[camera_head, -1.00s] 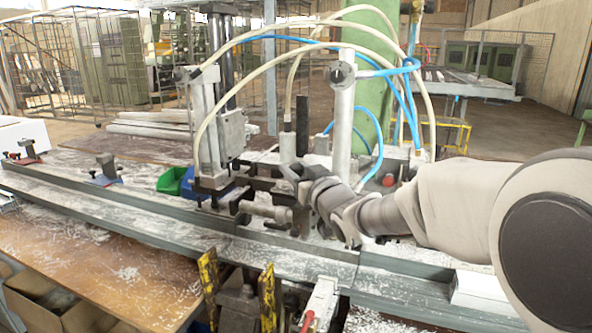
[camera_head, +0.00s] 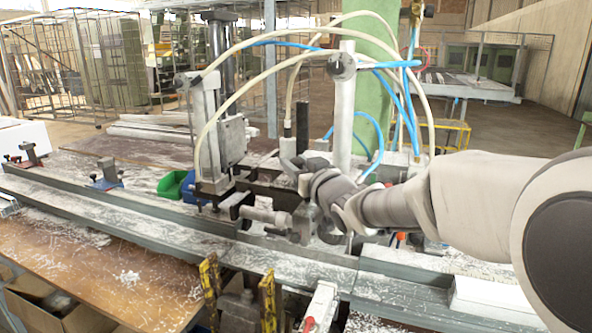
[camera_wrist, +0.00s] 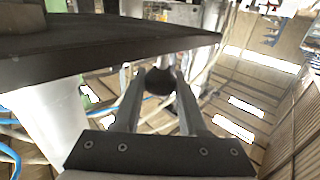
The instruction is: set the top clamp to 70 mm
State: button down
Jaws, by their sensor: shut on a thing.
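The clamp assembly stands at the middle of the bench in the head view, with an upright silver cylinder (camera_head: 207,130) and a dark horizontal arm (camera_head: 262,188) reaching right. A lower grey bar (camera_head: 265,215) lies below it. My gripper is at the right end of this assembly; its fingertips are hard to make out there. In the wrist view my gripper (camera_wrist: 160,76) has its two fingers on either side of a dark rounded part (camera_wrist: 159,82) and is shut on it. A dark flat plate (camera_wrist: 100,48) covers the upper left of that view. The clamp's millimetre setting cannot be read.
Pale and blue hoses (camera_head: 404,95) loop over the assembly. A silver post (camera_head: 343,110) stands close behind my wrist. Green and blue bins (camera_head: 173,184) sit behind the rail (camera_head: 120,215). A white block (camera_head: 482,293) lies at the right.

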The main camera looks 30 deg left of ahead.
jog(key=shift+r, duration=0.45)
jog(key=c, duration=0.7)
grip_release()
jog(key=shift+o, duration=1.1)
jog(key=shift+f, duration=0.15)
jog(key=shift+d, duration=0.1)
jog(key=v, duration=1.7)
jog(key=shift+s+d+f, duration=0.1)
jog(key=shift+d+f, duration=0.05)
jog(key=shift+f, duration=0.05)
